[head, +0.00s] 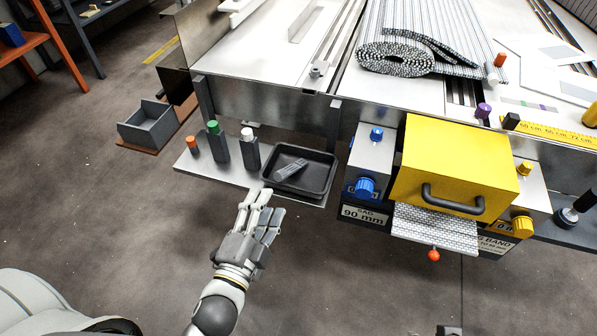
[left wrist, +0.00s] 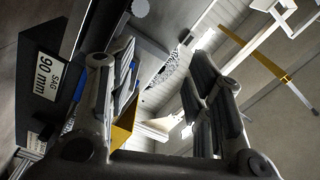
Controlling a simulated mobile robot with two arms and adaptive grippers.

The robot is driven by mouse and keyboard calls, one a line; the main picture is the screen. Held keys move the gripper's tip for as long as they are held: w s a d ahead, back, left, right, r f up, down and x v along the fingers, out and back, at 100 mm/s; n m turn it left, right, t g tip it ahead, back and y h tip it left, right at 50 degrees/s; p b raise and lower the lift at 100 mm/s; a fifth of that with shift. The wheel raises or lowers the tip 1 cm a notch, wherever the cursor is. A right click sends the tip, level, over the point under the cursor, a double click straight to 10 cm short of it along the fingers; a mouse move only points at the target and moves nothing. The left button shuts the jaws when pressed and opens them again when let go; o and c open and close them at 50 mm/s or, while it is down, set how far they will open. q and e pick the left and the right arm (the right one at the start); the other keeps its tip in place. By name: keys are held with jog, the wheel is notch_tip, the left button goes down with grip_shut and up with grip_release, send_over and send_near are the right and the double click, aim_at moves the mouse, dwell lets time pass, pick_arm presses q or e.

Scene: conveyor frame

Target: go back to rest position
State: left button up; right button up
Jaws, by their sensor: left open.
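My left gripper (head: 265,208) is open and empty. It is over the floor just in front of the black tray (head: 328,180) at the edge of the grey shelf (head: 222,172). A small dark grey part (head: 291,169) lies in the tray, apart from the fingers. In the left wrist view my spread fingers (left wrist: 155,85) have nothing between them. My right gripper does not show in either view.
A yellow box (head: 455,160) with a black handle stands right of the tray, between blue and yellow knobs. Several capped bottles stand on the shelf, including a green-capped one (head: 214,145). A grey bin (head: 160,125) is at left. The floor (head: 120,220) in front is clear.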

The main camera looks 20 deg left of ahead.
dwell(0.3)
